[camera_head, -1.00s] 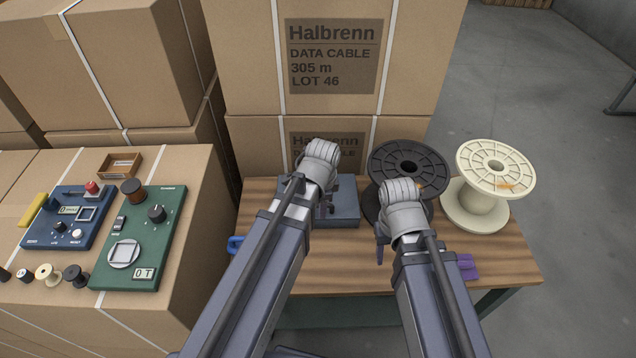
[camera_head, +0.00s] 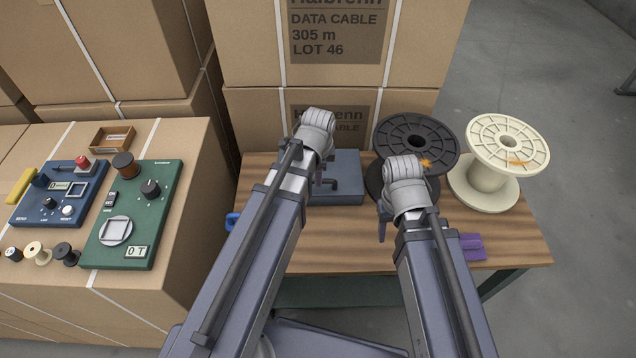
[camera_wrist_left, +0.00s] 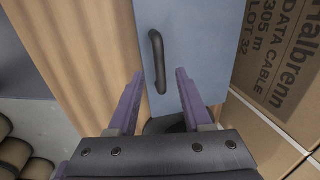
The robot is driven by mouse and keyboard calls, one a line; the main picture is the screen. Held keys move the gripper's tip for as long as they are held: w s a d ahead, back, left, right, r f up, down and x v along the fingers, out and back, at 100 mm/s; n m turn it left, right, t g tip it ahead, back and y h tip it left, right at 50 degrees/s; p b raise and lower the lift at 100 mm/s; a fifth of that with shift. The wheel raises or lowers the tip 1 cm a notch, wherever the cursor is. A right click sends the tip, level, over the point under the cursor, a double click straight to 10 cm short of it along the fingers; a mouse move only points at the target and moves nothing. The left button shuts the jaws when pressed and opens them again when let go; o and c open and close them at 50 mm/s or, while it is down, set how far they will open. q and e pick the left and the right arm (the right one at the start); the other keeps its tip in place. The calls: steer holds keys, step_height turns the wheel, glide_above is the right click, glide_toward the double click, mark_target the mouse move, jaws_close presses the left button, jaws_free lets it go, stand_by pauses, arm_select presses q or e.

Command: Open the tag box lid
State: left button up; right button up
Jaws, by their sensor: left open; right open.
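The tag box (camera_head: 345,182) is a blue-grey box with a flat lid, on the wooden table against the stacked cartons. Its dark bar handle (camera_wrist_left: 157,62) shows on the lid in the left wrist view. My left gripper (camera_wrist_left: 160,74) is open above the lid, with a purple finger on each side of the handle as seen there. I cannot tell how far the fingertips are above the lid. In the head view my left arm hides part of the box. My right gripper (camera_head: 383,222) is open and apart from the box, right of it; its wrist hides most of its fingers.
A black spool (camera_head: 413,135) stands close right of the box, partly behind my right wrist. A cream spool (camera_head: 490,185) stands at the table's right end. Purple pieces (camera_head: 472,246) lie near the front right. A blue object (camera_head: 232,220) is at the left edge. Cartons (camera_head: 345,75) rise behind.

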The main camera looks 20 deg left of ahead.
arm_select(q)
steer(key=f, duration=0.1)
steer(key=f+b, duration=0.2)
steer(key=shift+w+a+f, duration=0.1)
steer(key=shift+w+f, duration=0.05)
steer(key=shift+w, duration=0.15)
jaws_close()
stand_by(1.2)
